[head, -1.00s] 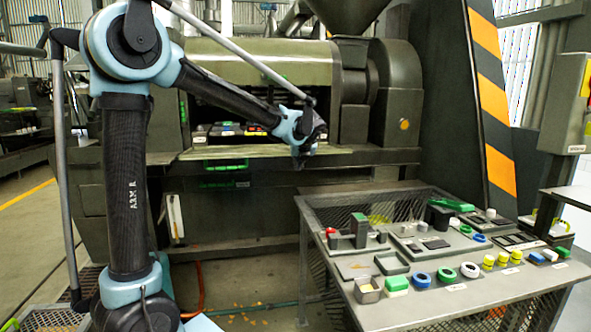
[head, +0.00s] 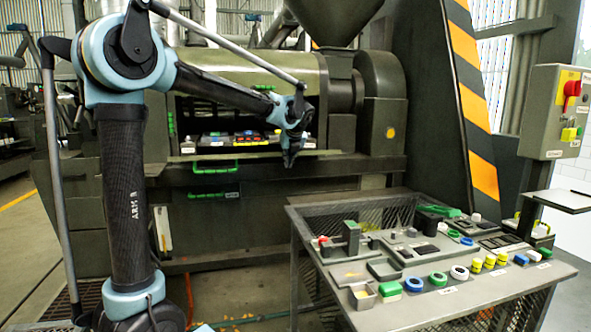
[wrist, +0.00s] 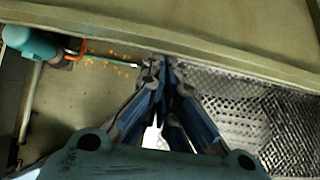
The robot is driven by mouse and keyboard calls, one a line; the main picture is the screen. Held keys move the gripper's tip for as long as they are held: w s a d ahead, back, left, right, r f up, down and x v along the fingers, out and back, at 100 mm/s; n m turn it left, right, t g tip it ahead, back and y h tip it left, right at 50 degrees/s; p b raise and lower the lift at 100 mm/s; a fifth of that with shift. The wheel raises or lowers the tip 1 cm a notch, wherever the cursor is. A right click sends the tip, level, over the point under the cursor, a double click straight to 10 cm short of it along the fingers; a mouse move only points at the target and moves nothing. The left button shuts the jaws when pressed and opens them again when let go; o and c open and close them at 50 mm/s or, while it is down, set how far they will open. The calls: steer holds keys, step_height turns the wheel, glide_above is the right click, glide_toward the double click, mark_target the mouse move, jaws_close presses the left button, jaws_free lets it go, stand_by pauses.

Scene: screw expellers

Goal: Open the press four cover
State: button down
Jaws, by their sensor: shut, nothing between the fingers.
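The press (head: 372,170) is a large dark green machine with a hopper above it. Its pale olive upper cover panel (head: 235,70) has a small green handle (head: 263,87) at its lower edge. Below it is a dark opening, with a flat ledge (head: 225,157) and another green handle (head: 213,168) in front. I cannot tell which panel is the press four cover. My gripper (head: 289,164) points down in front of the ledge, apart from the handles. In the wrist view my gripper (wrist: 162,62) has its fingertips together and empty, near a pale edge (wrist: 230,62).
A control table (head: 400,312) with buttons and blocks stands at the front right. A grey switch box (head: 548,112) with a red knob is at the right. A striped post (head: 475,100) stands behind. Floor is open at the far left.

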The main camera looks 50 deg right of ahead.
step_height(320, 180, up, 6)
steer(key=w+d+g+y, duration=0.1)
steer(key=shift+w+g, duration=0.3)
steer(key=shift+w, duration=0.1)
steer(key=shift+f, duration=0.1)
